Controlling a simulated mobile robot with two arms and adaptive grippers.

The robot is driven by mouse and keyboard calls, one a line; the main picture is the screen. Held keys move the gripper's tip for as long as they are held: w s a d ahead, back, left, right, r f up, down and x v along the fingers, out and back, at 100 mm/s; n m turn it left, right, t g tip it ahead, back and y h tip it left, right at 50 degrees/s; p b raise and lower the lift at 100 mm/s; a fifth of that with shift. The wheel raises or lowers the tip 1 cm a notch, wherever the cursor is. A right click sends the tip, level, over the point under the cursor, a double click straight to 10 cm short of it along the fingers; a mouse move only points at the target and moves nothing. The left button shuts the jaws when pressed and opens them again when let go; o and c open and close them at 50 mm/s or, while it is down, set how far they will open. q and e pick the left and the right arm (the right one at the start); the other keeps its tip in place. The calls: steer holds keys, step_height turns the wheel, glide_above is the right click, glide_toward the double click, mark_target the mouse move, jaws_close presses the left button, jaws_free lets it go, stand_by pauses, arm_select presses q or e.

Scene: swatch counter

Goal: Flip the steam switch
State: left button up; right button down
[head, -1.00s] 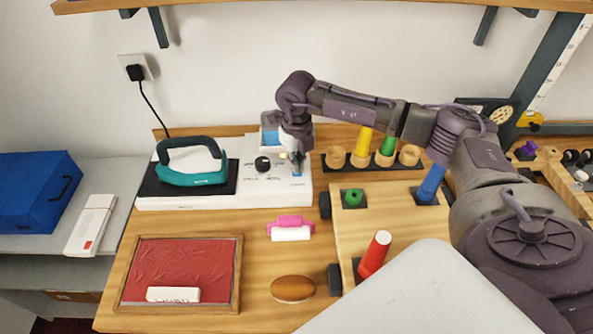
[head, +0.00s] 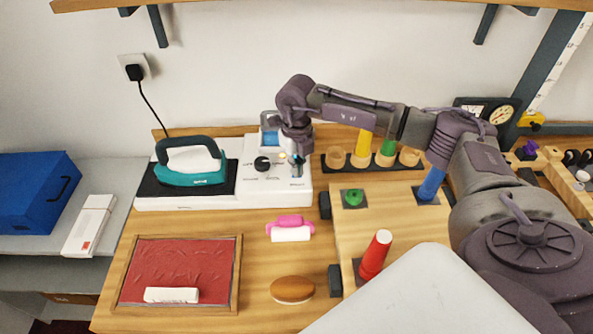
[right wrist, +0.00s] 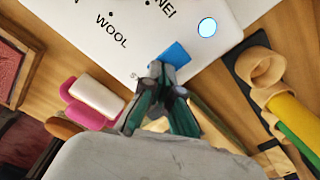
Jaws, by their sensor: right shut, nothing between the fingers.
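The white ironing station (head: 222,201) stands at the back left of the wooden counter, with a black dial (head: 262,164) and printed labels on its panel. In the right wrist view, a blue switch (right wrist: 177,54) sits near the panel's edge, beside a partly hidden label starting with S. A round light (right wrist: 207,27) glows bluish white near it. My right gripper (right wrist: 157,72) is shut and empty, with its fingertips right at the blue switch. They partly cover it, and I cannot tell whether they touch it or which way it is tipped. My left gripper is out of view.
A teal iron (head: 190,164) rests on the station's black pad. A wooden board with a red peg (head: 375,255) stands right. Clear counter surrounds the roller.

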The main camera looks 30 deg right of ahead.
steer(key=shift+s, duration=0.1)
steer(key=shift+w+r+p, duration=0.2)
steer(key=shift+r+p, duration=0.5)
steer(key=shift+r, duration=0.1)
steer(key=shift+s+r+p, duration=0.1)
steer(key=shift+r+p, duration=1.4)
steer(key=shift+r, duration=1.1)
steer(key=shift+f, duration=0.1)
